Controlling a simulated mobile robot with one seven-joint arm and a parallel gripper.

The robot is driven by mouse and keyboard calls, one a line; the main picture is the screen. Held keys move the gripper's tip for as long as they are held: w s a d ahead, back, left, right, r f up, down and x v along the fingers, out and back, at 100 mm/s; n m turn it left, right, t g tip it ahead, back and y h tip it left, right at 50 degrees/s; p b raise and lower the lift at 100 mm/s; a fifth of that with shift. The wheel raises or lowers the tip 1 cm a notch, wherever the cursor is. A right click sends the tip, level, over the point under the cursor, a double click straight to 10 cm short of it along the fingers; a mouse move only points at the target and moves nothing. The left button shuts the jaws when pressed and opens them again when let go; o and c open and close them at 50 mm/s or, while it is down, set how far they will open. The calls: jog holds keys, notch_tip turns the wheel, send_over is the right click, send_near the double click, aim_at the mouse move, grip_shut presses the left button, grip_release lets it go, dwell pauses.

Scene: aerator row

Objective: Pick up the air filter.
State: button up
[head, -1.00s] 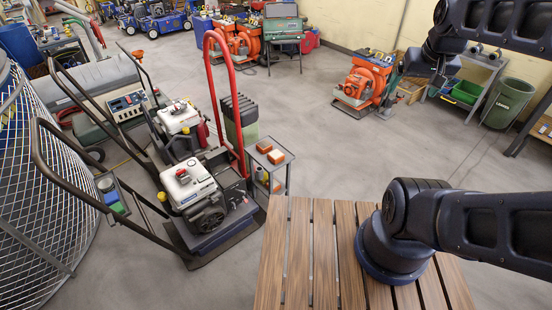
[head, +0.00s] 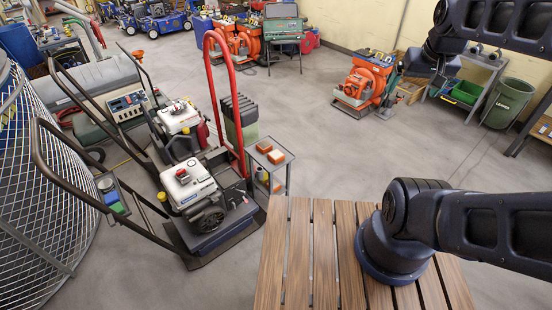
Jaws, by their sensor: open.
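I cannot make out for sure which thing is the air filter. My gripper (head: 437,82) is at the upper right, at the end of my dark blue arm, small and dark against the background. Its fingers are hard to make out. It is far from the cart, and nothing shows in it.
A slatted wooden platform (head: 298,250) lies under my arm's base. A machine with a white engine (head: 188,185) and a red hoop handle (head: 211,85) stands left of the cart. Orange machines (head: 362,82) and a grey-green bin (head: 507,103) stand behind. The middle floor is clear.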

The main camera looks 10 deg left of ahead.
jog(key=w+a+f+n+g, duration=0.1)
jog(key=w+a, duration=0.2)
jog(key=w, duration=0.8)
jog(key=w+a+n, duration=0.2)
jog(key=w+a, duration=0.2)
jog(key=w, duration=0.6)
jog(key=w+a+f+g, duration=0.1)
jog(key=w+a+f, duration=0.45)
jog(key=w, duration=0.45)
jog(key=n+g, duration=0.3)
jog(key=n, duration=0.3)
send_over(276, 154)
notch_tip(276, 154, down, 53)
jog(key=shift+s+f, duration=0.2)
jog(key=shift+f, duration=5.55)
jog(key=c, duration=1.1)
